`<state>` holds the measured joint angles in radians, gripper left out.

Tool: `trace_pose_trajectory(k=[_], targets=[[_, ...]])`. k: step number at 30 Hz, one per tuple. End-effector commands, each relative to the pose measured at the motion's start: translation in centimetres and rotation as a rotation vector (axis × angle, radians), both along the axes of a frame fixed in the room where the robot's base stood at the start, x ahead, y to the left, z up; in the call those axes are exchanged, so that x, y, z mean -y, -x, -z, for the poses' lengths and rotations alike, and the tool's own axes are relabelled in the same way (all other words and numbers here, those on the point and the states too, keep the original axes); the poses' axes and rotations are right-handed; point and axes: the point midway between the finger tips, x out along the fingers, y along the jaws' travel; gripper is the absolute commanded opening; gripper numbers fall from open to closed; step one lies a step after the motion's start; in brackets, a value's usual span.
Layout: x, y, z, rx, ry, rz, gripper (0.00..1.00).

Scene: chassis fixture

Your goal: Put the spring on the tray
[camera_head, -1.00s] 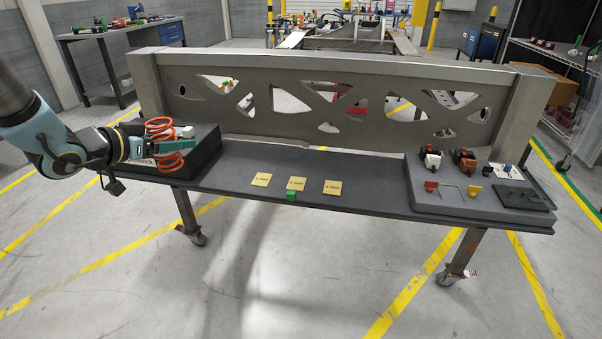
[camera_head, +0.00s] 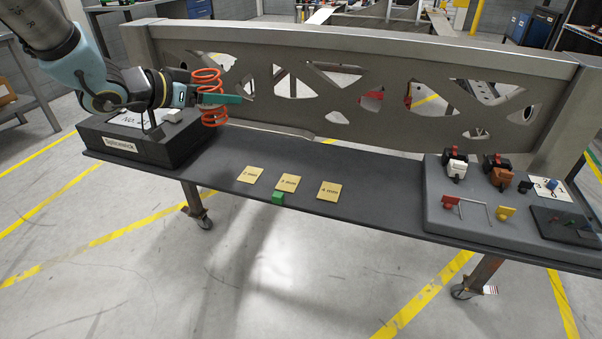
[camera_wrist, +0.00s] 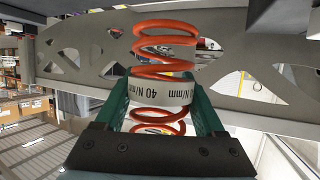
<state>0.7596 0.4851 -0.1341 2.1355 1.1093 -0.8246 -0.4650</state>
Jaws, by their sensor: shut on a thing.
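An orange coil spring (camera_head: 206,76) stands upright in my gripper (camera_head: 220,98), whose green fingers are shut around its middle. In the wrist view the spring (camera_wrist: 165,49) has a white band reading "40 N/mm" between the green fingers. It is held in the air beside the right end of a black box (camera_head: 150,152) and above the dark bench top (camera_head: 225,160). A grey raised tray-like plate (camera_head: 455,232) sits at the right end of the bench and carries several small parts. I cannot tell if this plate is the tray meant.
Three yellow square plates (camera_head: 287,183) with mm labels lie mid-bench, with a green cube (camera_head: 278,197) at the front of the middle one. A tall grey metal panel with cut-outs (camera_head: 350,65) runs along the back. The bench between the yellow plates and grey plate is clear.

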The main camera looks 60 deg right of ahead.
Motion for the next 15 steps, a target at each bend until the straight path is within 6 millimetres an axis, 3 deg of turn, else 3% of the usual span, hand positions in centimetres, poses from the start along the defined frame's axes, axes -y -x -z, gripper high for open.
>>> trace_pose_trajectory(k=[5,15], targets=[[-0.1,-0.2,1.0,-0.002,0.001,-0.002,0.00],[-0.1,-0.1,5.9,-0.001,0.000,0.000,0.00]])
